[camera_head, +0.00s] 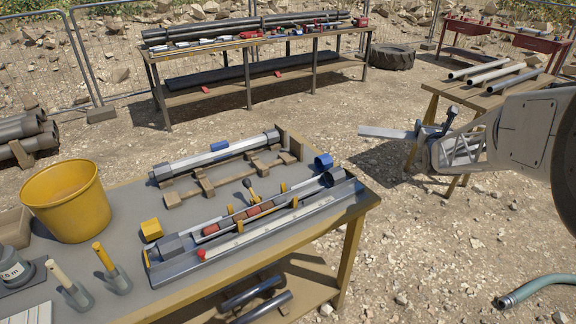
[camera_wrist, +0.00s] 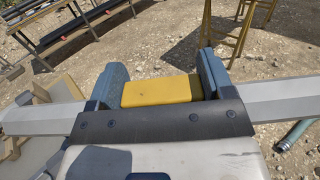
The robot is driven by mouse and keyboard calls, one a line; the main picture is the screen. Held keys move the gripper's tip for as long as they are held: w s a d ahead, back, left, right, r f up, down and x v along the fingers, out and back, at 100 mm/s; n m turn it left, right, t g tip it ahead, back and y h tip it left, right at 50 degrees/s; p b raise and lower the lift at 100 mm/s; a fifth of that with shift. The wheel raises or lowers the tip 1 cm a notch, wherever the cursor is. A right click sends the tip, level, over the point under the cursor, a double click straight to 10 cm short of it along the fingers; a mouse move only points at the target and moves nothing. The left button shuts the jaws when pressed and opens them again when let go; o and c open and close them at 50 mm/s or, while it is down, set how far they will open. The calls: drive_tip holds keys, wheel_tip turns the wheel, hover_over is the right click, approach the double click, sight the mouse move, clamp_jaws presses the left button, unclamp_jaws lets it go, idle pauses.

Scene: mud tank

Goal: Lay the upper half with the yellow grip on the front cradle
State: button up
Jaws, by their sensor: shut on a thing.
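My gripper (camera_head: 440,130) is raised right of the work table and shut on the yellow grip (camera_wrist: 160,91). The long grey upper half (camera_wrist: 280,98) sticks out on both sides of the jaws in the wrist view. One end of the upper half (camera_head: 384,132) also shows in the head view; the rest is hidden by my arm. On the table, an open lower half holds red-brown core pieces (camera_head: 240,218) between upright yellow pegs, in what looks like the front cradle. Behind it, a grey tube with a blue band (camera_head: 219,146) lies along wooden blocks (camera_head: 204,180).
A yellow bucket (camera_head: 65,200), two handled tools (camera_head: 110,262) and a yellow block (camera_head: 151,229) stand on the table's left. A blue cup-shaped piece (camera_head: 323,161) stands near its right end. A trestle (camera_head: 475,95) with pipes stands behind my arm. Open gravel separates gripper and table.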

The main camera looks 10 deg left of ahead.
drive_tip(key=s+a+y, duration=0.1)
drive_tip(key=s+a, duration=0.1)
drive_tip(key=a, duration=0.2)
drive_tip(key=s+a+f+n+y, duration=0.1)
drive_tip(key=s+a, duration=0.1)
drive_tip(key=a, duration=0.2)
drive_tip(key=s+a+f+n+y, duration=0.1)
drive_tip(key=a, duration=0.3)
drive_tip(key=shift+s+a+f, duration=0.2)
drive_tip(key=shift+s+a, duration=0.1)
drive_tip(key=shift+s, duration=0.1)
drive_tip(key=s+a+f+n+g+y, duration=0.1)
drive_tip(key=s+a+f+n+y, duration=0.1)
drive_tip(key=s+a, duration=0.7)
drive_tip(key=s+a+f+n+g+y, duration=0.2)
drive_tip(key=s+a+f+y, duration=0.2)
drive_tip(key=s+a, duration=0.5)
drive_tip(key=s+a+f+n+g+y, duration=0.2)
drive_tip(key=s+a+f+n+y, duration=0.1)
drive_tip(key=s+a, duration=0.6)
drive_tip(key=s, duration=0.4)
drive_tip(key=shift+a+f+y, duration=0.25)
drive_tip(key=shift+a+y, duration=0.15)
hover_over(262, 204)
drive_tip(key=s, duration=0.1)
drive_tip(key=shift+d+f, duration=0.4)
drive_tip(key=shift+f, duration=0.3)
drive_tip(key=shift+x, duration=0.9)
drive_tip(key=shift+d+f, duration=0.15)
drive_tip(key=shift+f, duration=1.5)
